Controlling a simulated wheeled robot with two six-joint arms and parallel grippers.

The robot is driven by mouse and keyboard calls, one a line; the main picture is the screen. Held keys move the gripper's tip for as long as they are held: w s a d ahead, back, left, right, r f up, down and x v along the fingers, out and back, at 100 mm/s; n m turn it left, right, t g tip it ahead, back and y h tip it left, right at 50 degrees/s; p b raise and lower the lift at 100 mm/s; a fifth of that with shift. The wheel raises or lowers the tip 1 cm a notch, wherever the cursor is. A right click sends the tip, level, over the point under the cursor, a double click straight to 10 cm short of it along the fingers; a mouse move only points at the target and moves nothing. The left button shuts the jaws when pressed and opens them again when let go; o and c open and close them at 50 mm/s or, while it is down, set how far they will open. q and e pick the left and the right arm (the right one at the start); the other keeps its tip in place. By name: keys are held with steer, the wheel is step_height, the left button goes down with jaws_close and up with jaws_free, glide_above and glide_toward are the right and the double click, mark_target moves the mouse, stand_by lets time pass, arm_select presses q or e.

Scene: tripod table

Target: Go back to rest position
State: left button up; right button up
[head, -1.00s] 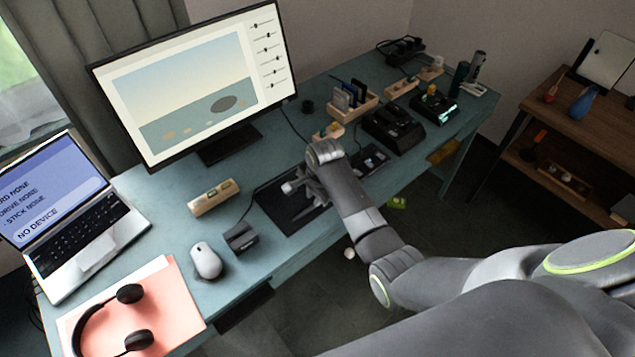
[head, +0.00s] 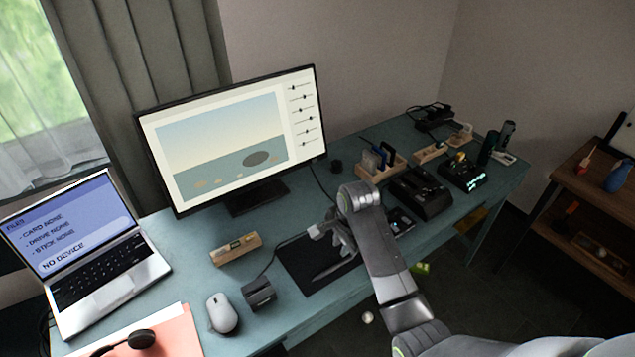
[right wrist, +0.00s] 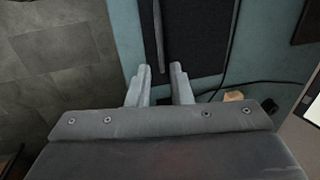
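My right gripper (head: 338,238) is above the black pen tablet (head: 312,272) on the teal desk. In the right wrist view my right gripper (right wrist: 161,72) has its two fingers apart with nothing between them. The tablet (right wrist: 190,45) lies beyond the fingertips, with a dark stylus (right wrist: 159,35) on it. My right arm comes in from the lower right. My left gripper is in neither view.
The teal desk (head: 190,265) holds a monitor (head: 235,130), a laptop (head: 85,250), a mouse (head: 221,313), a wooden block (head: 235,249), a small black box (head: 259,294) and black docks (head: 420,193). A wooden shelf (head: 575,190) stands at the right.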

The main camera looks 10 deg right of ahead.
steer(key=s+d+n+t+h, duration=0.1)
steer(key=s+d+n, duration=0.35)
steer(key=s, duration=0.65)
steer(key=s+d+n+h, duration=0.1)
steer(key=s+d+n, duration=0.3)
steer(key=s, duration=0.7)
steer(key=s+d+n+t+h, duration=0.1)
steer(key=s+d+n, duration=0.3)
steer(key=s, duration=0.6)
step_height(320, 180, down, 26)
steer(key=r+g+y, duration=0.1)
steer(key=g, duration=0.1)
steer(key=s+f+g+b, duration=0.1)
steer(key=s+f, duration=1.4)
steer(key=f, duration=0.2)
steer(key=shift+s+a+f+n, duration=0.15)
steer(key=shift+s+a+n, duration=0.05)
steer(key=shift+a+n, duration=0.25)
